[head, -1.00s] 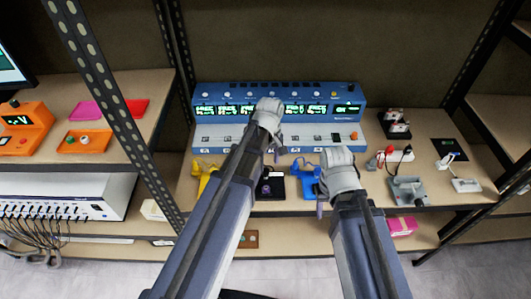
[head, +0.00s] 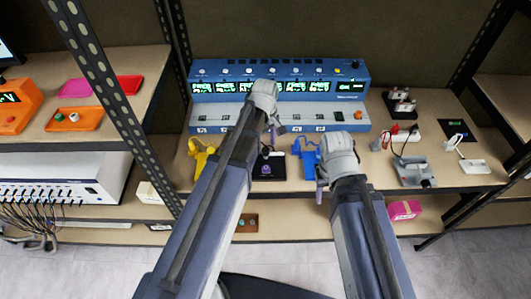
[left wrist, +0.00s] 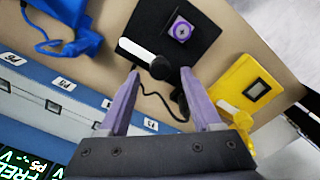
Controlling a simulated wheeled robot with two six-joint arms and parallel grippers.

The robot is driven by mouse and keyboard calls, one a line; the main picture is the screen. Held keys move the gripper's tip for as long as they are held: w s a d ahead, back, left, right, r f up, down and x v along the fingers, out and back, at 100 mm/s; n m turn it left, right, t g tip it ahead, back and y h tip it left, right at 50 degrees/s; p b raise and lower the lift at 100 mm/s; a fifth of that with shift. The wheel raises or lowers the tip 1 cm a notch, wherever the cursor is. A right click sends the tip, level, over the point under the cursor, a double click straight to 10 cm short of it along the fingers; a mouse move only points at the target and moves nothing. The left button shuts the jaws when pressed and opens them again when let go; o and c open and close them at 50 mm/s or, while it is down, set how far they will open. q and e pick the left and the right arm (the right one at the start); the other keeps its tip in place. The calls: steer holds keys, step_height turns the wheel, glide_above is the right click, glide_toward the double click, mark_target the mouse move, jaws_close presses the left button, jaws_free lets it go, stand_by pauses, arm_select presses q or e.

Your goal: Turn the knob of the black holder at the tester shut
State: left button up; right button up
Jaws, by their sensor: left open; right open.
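The black holder (head: 268,171) stands on the shelf in front of the blue tester (head: 318,118), partly hidden by my left arm in the head view. In the left wrist view the black holder (left wrist: 190,22) shows a purple square piece, a white bar and a round black knob (left wrist: 160,68) at the bar's end. My left gripper (head: 272,131) is above the shelf by the tester's front edge. In the left wrist view its purple fingers (left wrist: 166,82) are apart and empty, with the knob beyond them. My right gripper (head: 320,188) is open in front of the blue holder, near the shelf edge.
A yellow holder (head: 200,160) stands left of the black one and a blue holder (head: 306,158) stands right of it. A grey device (head: 415,172) with cables is further right. A perforated post (head: 125,115) rises at left.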

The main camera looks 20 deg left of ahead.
arm_select(q)
step_height(320, 180, down, 2)
steer(key=shift+f+b, duration=0.2)
steer(key=shift+b, duration=0.45)
steer(key=shift+r, duration=0.1)
jaws_close()
